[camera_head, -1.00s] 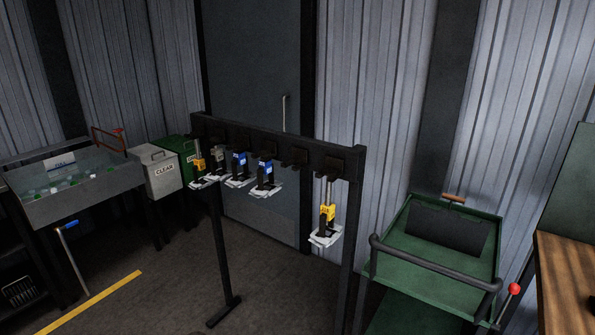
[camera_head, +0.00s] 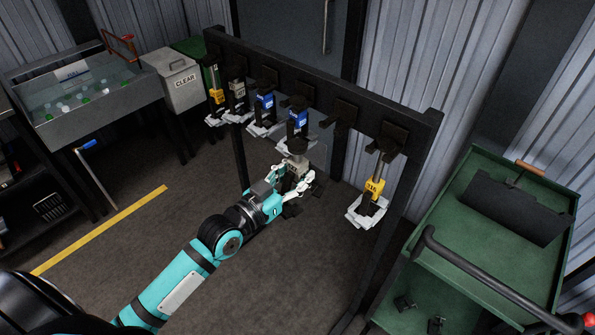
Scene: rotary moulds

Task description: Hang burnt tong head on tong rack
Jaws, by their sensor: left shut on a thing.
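The tong rack (camera_head: 415,118) is a black frame with a row of hooks along its top beam. Two yellow-marked tong heads (camera_head: 374,190), two blue-marked ones (camera_head: 298,122) and a grey one (camera_head: 237,90) hang on it. A hook (camera_head: 341,113) between the right blue head and the right yellow head is empty. My left gripper (camera_head: 292,187) is shut on a dark, greyish tong head (camera_head: 295,163), held upright in front of the rack, below the hooks. Its fingers partly hide the head. Whether it is burnt is too small to tell. My right gripper is not in view.
A green cart (camera_head: 475,225) with a dark handle stands at the right, close to the rack's right post. A grey basin of bottles (camera_head: 45,125) and a box marked CLEAR (camera_head: 170,75) stand at the left. The floor before the rack is open.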

